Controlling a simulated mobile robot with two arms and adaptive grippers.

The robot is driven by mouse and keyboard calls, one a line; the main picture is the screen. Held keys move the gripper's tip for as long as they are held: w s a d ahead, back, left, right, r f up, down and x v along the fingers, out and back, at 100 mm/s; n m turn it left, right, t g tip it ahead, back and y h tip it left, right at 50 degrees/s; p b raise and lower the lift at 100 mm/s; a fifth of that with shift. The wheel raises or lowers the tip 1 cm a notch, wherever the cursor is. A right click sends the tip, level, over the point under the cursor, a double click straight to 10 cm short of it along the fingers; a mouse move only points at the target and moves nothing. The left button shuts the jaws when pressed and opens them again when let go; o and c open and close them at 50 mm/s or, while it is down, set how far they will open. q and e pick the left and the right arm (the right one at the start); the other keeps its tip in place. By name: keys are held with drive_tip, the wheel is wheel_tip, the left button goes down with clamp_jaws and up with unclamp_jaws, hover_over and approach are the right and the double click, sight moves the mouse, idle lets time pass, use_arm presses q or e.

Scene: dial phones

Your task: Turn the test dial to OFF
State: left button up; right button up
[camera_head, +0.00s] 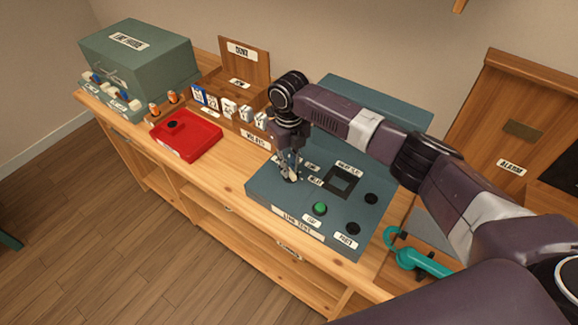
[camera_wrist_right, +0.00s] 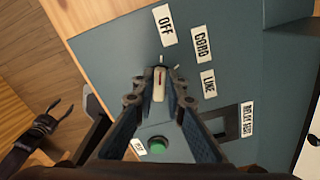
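The test dial (camera_wrist_right: 159,84) is a small pale knob with a red mark, on the teal line test panel (camera_head: 268,190). In the right wrist view its long axis and red mark point up, roughly toward the OFF label (camera_wrist_right: 167,25). The CORD label (camera_wrist_right: 202,44) and LINE label (camera_wrist_right: 208,83) are to its right. My right gripper (camera_head: 290,177) reaches down over the dial, which the gripper mostly hides in the head view. In the wrist view its fingertips (camera_wrist_right: 158,86) are on both sides of the knob; whether they touch it is unclear.
The panel also has a green button (camera_head: 320,208), black knobs (camera_head: 371,198) and a dark square recess (camera_head: 341,181). A red tray (camera_head: 187,140), a card holder (camera_head: 255,140) and a green-grey box (camera_head: 140,58) stand left. A teal handset (camera_head: 420,262) lies right.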

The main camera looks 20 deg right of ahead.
drive_tip(key=o, duration=0.4)
drive_tip(key=shift+r, duration=0.15)
wheel_tip(320, 180, up, 12)
idle(0.3)
idle(0.5)
